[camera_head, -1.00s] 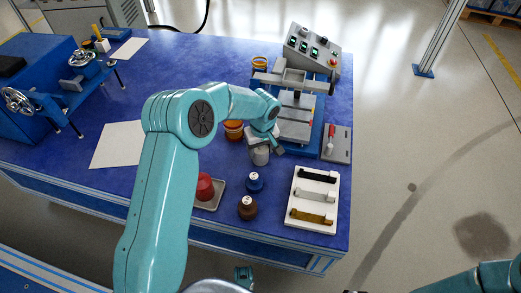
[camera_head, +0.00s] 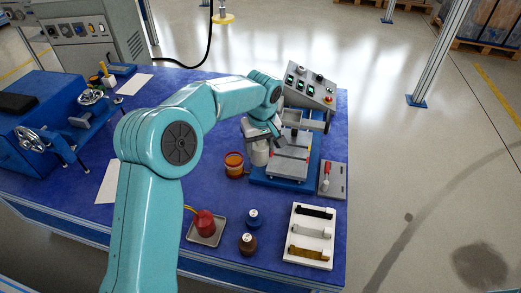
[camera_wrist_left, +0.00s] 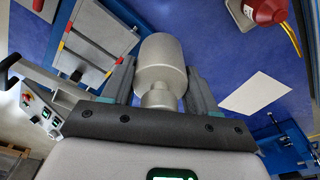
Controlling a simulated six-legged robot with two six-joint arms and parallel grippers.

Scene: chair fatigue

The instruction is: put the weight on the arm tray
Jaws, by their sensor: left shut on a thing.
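My left gripper (camera_head: 264,138) is shut on a grey cylindrical weight (camera_head: 258,154), at the left side of the test machine. The weight also shows in the left wrist view (camera_wrist_left: 161,66), with its narrow neck between the two fingers (camera_wrist_left: 160,92). The machine has a blue base (camera_head: 262,179) and a grey plate (camera_head: 289,167), which also shows in the left wrist view (camera_wrist_left: 97,35) with red and yellow marks. I cannot tell for certain which part is the arm tray; the arm hides some of the machine. My right gripper is not in view.
A red oil can (camera_head: 205,224) on a small tray, blue (camera_head: 253,219) and brown (camera_head: 247,244) knobbed pieces, and a white block rack (camera_head: 308,237) stand in front. A control box (camera_head: 309,88) stands behind.

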